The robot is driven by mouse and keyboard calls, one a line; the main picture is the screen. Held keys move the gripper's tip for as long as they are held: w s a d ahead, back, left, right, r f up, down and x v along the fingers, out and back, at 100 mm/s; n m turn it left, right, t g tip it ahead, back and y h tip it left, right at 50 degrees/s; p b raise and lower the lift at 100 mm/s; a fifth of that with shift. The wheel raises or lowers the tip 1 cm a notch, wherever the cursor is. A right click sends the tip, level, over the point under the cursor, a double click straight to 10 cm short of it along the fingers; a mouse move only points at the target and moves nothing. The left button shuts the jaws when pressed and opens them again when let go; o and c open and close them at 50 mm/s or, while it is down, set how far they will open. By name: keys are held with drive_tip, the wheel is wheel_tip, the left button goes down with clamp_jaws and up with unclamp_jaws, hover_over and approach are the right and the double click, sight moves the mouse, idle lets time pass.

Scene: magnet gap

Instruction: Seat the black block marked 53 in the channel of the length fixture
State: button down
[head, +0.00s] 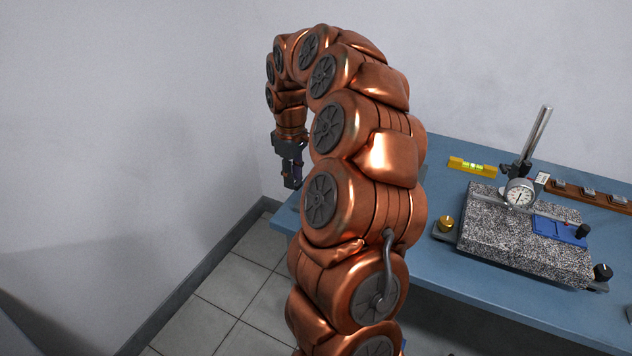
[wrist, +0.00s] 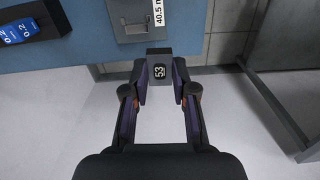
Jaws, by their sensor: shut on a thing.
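The black block marked 53 (wrist: 159,58) is between my fingertips in the wrist view, its number facing the camera. My gripper (wrist: 159,80) is shut on it. The block appears just off the table's edge, over the pale floor. A grey metal fixture (wrist: 132,30) with a slot-like recess lies on the blue table just beyond it, with a white label reading "40.5 m", cut off by the frame. Its top is out of view. In the head view my gripper (head: 291,170) hangs down near the table's far left corner; the block and the fixture cannot be made out there.
The blue table (head: 455,300) carries a speckled granite plate (head: 500,240) with a dial gauge (head: 520,193), a yellow level (head: 472,167) and a wooden rack (head: 590,197). A dark tray (wrist: 50,20) with blue pieces lies left of the fixture. Bare floor lies left of the table.

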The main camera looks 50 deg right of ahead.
drive_tip(key=shift+n, duration=0.3)
drive_tip(key=s+d, duration=0.4)
drive_tip(key=shift+d+f+b, duration=0.15)
drive_tip(key=shift+d+b, duration=0.05)
drive_tip(key=shift+b, duration=0.15)
drive_tip(key=shift+f, duration=0.15)
drive_tip(key=shift+f+b, duration=1.35)
drive_tip(key=shift+f, duration=1.3)
drive_tip(key=shift+f, duration=0.2)
drive_tip(key=c, duration=0.8)
unclamp_jaws()
drive_tip(key=shift+c, duration=0.2)
